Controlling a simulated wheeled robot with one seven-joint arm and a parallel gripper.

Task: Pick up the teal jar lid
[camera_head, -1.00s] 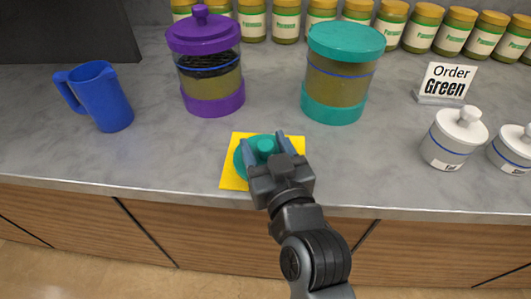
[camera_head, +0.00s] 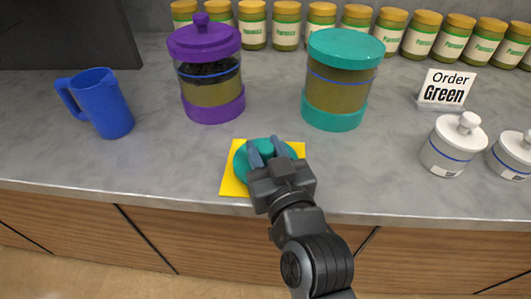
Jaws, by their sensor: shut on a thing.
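The teal jar lid (camera_head: 242,165) is a round disc over a yellow square mat (camera_head: 231,188) near the counter's front edge. My gripper (camera_head: 267,148) reaches in from below right, with its fingers closed around the lid's knob. The fingers and palm hide the knob and the lid's right part. I cannot tell whether the lid touches the mat or is slightly above it. The teal jar (camera_head: 338,90) stands upright behind, with a flat teal top.
A purple lidded jar (camera_head: 212,92) stands behind left, and a blue pitcher (camera_head: 103,104) at the left. White canisters (camera_head: 449,148) and an "Order Green" sign (camera_head: 445,90) are at the right. Several gold-lidded jars (camera_head: 286,27) line the back. The counter (camera_head: 165,160) around the mat is mostly clear.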

